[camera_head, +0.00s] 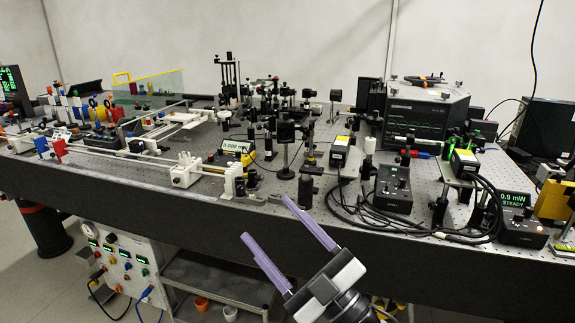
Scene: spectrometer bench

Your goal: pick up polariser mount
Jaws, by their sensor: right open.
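Several black post-mounted optics stand on the perforated bench top (340,205). One is a square black mount (286,131) on a thin post near the middle, and a short black post holder (306,187) stands just in front of it. I cannot tell which piece is the polariser mount. My right gripper (265,217) comes up from the bottom, its two purple fingers spread apart with nothing between them. Its fingertips appear at the bench's front edge, below the central mounts in the picture. My left gripper is not in view.
Black cables (345,212) loop around a control box (393,188) to the right. A meter reading 0.9 mW (514,200) stands at the far right. A white rail assembly (125,158) fills the left. A small clear strip lies along the front edge.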

